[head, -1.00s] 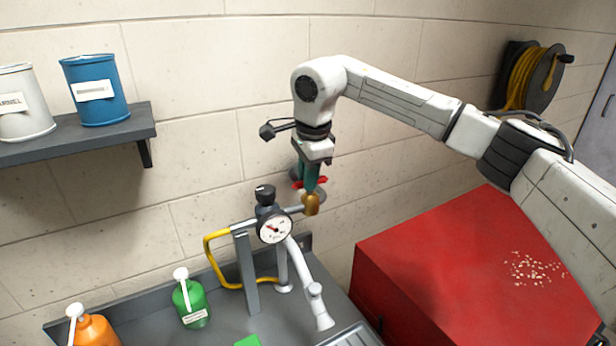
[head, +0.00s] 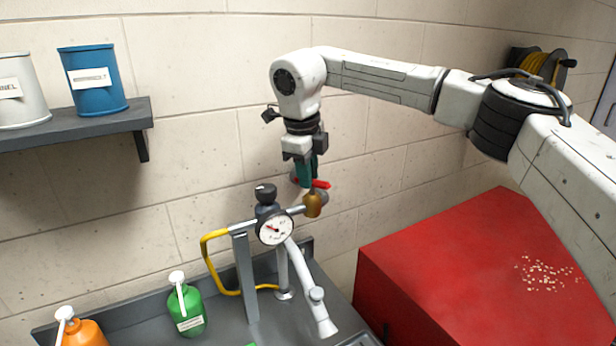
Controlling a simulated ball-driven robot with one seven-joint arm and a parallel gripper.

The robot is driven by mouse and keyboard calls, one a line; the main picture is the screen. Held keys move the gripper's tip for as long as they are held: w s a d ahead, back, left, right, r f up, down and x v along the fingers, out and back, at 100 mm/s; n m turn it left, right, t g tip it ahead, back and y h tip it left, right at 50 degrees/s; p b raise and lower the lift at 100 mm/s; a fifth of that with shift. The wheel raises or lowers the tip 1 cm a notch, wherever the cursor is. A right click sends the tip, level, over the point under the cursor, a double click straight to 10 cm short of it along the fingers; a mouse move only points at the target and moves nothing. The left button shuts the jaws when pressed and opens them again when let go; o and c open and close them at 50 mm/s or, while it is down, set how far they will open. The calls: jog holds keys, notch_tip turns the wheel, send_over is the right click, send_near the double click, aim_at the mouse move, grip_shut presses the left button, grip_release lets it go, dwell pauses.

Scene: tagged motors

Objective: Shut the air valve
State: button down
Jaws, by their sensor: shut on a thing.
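The air valve has a brass body (head: 313,206) at the right end of a metal pipe, beside the pressure gauge (head: 275,229). Its red lever (head: 321,184) lies just above the brass body and points right, close to horizontal in the picture. My gripper (head: 304,182) points down from above, its teal fingers shut on the lever near its left part. The fingers hide that part of the lever. The dial's reading is too small to tell.
A grey bench holds a green bottle (head: 187,306), an orange bottle (head: 82,332) and a yellow hose (head: 210,262). A red cabinet (head: 440,262) stands at right. A shelf (head: 75,128) with a blue can (head: 92,82) is on the left wall.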

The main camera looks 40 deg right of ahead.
jog(key=m, duration=0.3)
jog(key=shift+w+d+m+g, duration=0.1)
jog(key=shift+d+m+g, duration=0.05)
jog(key=shift+m+g, duration=0.25)
jog(key=shift+d+m+g, duration=0.1)
jog(key=shift+m+g, duration=0.2)
jog(key=shift+m, duration=1.3)
jog(key=c, duration=1.1)
grip_release()
jog(key=shift+o, duration=0.2)
notch_tip(320, 180, up, 11)
jog(key=a+b, duration=0.1)
jog(key=a, duration=0.1)
jog(key=shift+w+f+b, duration=0.2)
jog(key=shift+w+b, duration=0.15)
jog(key=shift+b, duration=0.05)
